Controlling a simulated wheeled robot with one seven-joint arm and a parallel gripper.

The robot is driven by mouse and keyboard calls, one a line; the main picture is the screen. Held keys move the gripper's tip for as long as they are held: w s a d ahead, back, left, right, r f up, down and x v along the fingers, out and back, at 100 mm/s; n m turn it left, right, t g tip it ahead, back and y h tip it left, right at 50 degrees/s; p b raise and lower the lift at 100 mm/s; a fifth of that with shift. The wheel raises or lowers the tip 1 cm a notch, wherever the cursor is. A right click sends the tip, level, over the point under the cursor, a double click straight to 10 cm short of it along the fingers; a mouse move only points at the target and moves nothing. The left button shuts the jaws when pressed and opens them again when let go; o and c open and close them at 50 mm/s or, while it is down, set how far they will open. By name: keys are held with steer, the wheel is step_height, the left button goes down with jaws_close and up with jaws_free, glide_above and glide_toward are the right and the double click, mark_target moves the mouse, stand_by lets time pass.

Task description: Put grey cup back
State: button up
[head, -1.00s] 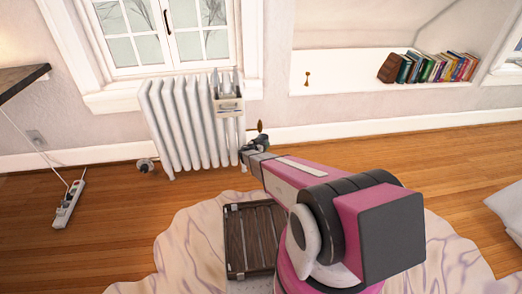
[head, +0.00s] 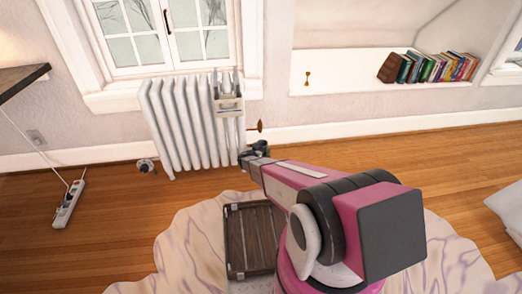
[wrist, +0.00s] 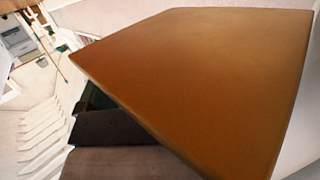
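I cannot make out a grey cup in either view. My gripper (head: 256,154) is small and dark in the head view, low in front of the right end of the white radiator. Its fingers are too small there to tell open from shut. In the wrist view a large flat orange-brown surface (wrist: 190,75) fills most of the picture very close to the camera. Dark grey parts show below it. Whether my gripper touches or holds that surface is unclear.
The white radiator (head: 185,125) stands under the window, with a pale holder (head: 229,105) hanging on its right end. A dark slatted crate (head: 235,240) lies on the rug. A power strip (head: 68,205) lies on the floor at left. Books (head: 435,67) stand in the wall niche.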

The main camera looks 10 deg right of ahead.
steer(key=shift+r, duration=0.1)
steer(key=shift+s+a+r, duration=0.1)
steer(key=shift+s+a, duration=0.05)
steer(key=shift+s, duration=0.05)
steer(key=v, duration=1.1)
steer(key=s+d+r+n+g+y, duration=0.2)
steer(key=s+d+r+g, duration=0.8)
steer(key=s+r, duration=0.5)
steer(key=s+a+r+n+g+y, duration=0.1)
steer(key=s+r+n+y, duration=0.5)
steer(key=s+r, duration=0.7)
steer(key=shift+s+a+r+n+g+y, duration=0.2)
steer(key=shift+s+r+n+g+y, duration=0.15)
steer(key=shift+r+y, duration=0.8)
steer(key=shift+w+f, duration=0.1)
steer(key=shift+f, duration=0.1)
